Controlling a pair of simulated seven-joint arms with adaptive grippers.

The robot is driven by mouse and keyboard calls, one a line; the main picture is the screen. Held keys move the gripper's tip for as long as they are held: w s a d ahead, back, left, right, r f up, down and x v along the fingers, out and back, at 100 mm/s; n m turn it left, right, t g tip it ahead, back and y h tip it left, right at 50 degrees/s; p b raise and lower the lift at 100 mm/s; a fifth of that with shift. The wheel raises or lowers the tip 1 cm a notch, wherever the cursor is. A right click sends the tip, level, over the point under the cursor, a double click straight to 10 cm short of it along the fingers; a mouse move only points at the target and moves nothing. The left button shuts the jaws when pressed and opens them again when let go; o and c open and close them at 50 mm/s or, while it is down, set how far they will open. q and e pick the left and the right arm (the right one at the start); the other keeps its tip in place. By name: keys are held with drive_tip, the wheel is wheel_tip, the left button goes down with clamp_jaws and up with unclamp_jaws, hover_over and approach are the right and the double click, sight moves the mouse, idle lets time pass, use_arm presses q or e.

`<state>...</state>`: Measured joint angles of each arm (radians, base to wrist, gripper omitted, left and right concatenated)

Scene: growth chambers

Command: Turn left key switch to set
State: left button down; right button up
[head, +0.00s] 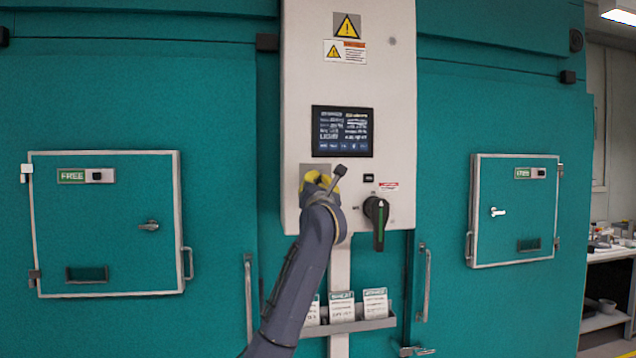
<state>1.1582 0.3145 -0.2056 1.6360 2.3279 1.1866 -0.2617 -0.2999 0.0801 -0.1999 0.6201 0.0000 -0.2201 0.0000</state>
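My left gripper (338,178) is at the lower left of the light grey control panel (300,70), in front of a small grey plate with a yellow part (313,176). My wrist hides much of that part, and its fingers are too small and overlapped to tell open from shut or whether they touch anything. No key switch can be made out for certain. My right gripper is not in view.
A black rotary handle with a green stripe (378,220) points down, right of my gripper. A dark screen (342,132) is above. A rack (362,325) with cards is below. Teal hatches (110,225) (512,212) flank the panel, and a bench (612,254) stands far right.

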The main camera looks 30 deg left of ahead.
use_arm(q)
drive_tip(key=shift+m+h, duration=0.5)
drive_tip(key=shift+m, duration=0.7)
drive_tip(key=shift+h, duration=0.3)
drive_tip(key=c, duration=1.6)
unclamp_jaws()
drive_tip(key=v, duration=1.2)
drive_tip(key=shift+f, duration=0.2)
